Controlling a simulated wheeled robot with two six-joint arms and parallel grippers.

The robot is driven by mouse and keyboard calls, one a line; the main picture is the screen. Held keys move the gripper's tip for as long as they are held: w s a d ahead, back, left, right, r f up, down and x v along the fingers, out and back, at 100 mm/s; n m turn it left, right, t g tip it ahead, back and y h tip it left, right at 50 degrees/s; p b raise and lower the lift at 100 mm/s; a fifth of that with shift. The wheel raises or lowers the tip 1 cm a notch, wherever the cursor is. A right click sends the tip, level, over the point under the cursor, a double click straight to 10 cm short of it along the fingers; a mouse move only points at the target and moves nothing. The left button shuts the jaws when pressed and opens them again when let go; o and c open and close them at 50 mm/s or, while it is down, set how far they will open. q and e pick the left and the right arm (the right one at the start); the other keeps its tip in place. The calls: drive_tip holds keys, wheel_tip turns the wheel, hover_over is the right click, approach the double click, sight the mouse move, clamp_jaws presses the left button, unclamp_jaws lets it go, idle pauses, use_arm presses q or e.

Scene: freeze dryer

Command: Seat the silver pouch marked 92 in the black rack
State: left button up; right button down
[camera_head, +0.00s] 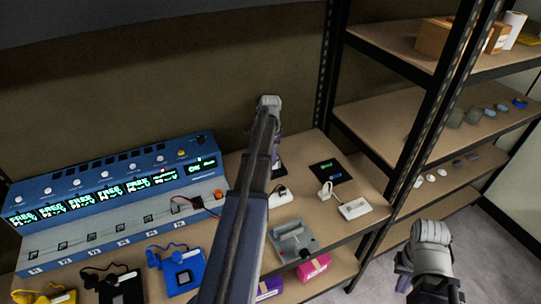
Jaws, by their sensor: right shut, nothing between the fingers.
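I cannot make out a silver pouch marked 92. Several small grey objects (473,116) lie on the middle shelf at the right, too small to identify or read. I cannot identify a black rack. My right gripper (403,279) is at the lower right, in front of the shelving and above the floor; it is shut and holds nothing that I can see.
A blue machine (115,185) with several lit displays fills the bench's left. A black square plate (327,172), a white device (354,209) and a grey device (292,240) stand on the right part. Shelving (395,115) with dark posts stands at the right. Coloured devices line the front edge.

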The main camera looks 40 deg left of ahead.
use_arm(q)
wheel_tip(320, 180, up, 6)
drive_tip(key=p, duration=0.5)
drive_tip(key=shift+f, duration=0.1)
drive_tip(key=s+d, duration=0.3)
drive_tip(key=d, duration=0.9)
drive_tip(key=s+d, duration=0.3)
drive_tip(key=d, duration=0.9)
drive_tip(key=s+d, duration=0.3)
drive_tip(key=d, duration=0.8)
drive_tip(key=s+d+n+y, duration=0.1)
drive_tip(key=s+d, duration=0.8)
drive_tip(key=d, duration=0.1)
drive_tip(key=shift+d+n, duration=0.25)
drive_tip(key=shift+n, duration=0.05)
drive_tip(key=shift+s, duration=0.1)
